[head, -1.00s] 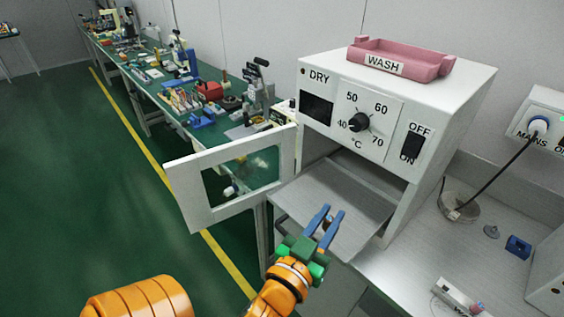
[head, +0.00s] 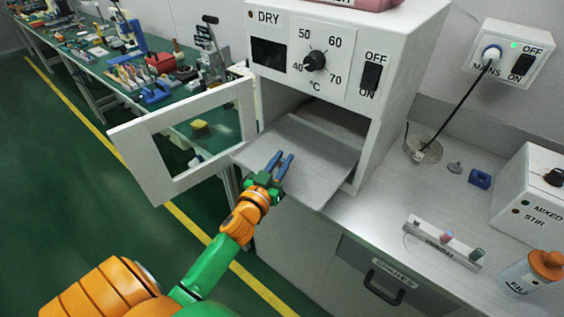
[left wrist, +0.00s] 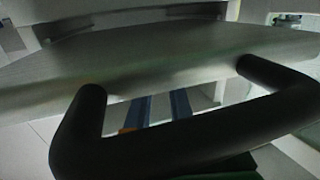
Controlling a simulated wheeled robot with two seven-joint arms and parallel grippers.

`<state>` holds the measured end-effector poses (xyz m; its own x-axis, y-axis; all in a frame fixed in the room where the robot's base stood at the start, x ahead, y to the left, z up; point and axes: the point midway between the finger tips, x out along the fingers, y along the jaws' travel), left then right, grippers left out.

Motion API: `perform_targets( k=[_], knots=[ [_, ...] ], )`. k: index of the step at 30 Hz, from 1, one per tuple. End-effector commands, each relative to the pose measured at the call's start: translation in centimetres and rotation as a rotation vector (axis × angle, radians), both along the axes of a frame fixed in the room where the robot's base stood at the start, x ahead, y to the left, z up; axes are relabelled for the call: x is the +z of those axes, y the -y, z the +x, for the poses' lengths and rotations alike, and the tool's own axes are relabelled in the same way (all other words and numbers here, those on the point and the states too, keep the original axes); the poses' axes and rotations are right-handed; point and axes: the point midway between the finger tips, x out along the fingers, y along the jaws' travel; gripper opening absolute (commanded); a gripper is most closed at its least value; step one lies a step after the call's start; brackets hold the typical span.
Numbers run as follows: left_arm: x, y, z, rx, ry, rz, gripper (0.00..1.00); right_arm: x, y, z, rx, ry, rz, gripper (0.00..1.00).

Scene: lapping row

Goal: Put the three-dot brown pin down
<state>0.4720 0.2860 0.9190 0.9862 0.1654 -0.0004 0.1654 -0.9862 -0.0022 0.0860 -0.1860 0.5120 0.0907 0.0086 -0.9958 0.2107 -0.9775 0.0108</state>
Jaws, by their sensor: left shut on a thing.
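My left gripper (head: 280,162) reaches over the flat grey metal shelf (head: 320,160) that sticks out of the open white dryer. Its two blue fingers point toward the dryer and are slightly apart. No pin can be made out between them in the head view. In the left wrist view a thick black handle (left wrist: 180,145) crosses close in front of the fingers (left wrist: 163,108) and hides what they grip. The three-dot brown pin is not clearly seen anywhere. My right gripper is not in view.
The dryer door (head: 150,160) stands open to the left of the shelf. A rack marked WASH (head: 440,240) holds small coloured pieces on the bench at right, near a bottle (head: 530,270). The bare shelf around the gripper is clear.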

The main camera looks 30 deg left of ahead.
Motion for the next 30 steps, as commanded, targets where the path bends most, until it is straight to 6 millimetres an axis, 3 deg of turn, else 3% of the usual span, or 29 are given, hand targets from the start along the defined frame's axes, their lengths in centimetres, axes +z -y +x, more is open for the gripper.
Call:
perform_targets(
  k=[5,6,9,20,23,30],
  knots=[
    [-0.2,0.0,0.0,0.0,-0.001,0.0,0.0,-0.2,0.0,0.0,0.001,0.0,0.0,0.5],
    [-0.3,0.0,0.0,0.0,-0.001,0.0,0.26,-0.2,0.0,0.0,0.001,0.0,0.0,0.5],
    [-0.2,0.0,0.0,0.0,-0.001,0.001,0.53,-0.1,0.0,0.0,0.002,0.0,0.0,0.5],
    [0.1,0.1,-0.2,0.0,-0.002,0.0,0.53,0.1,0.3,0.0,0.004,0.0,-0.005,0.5],
    [-0.1,0.4,-1.7,-0.001,-0.004,-0.002,0.53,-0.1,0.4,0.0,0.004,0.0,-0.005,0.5],
    [-0.3,1.3,-7.8,0.002,-0.006,-0.003,0.53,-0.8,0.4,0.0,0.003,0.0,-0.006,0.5]
  ],
)
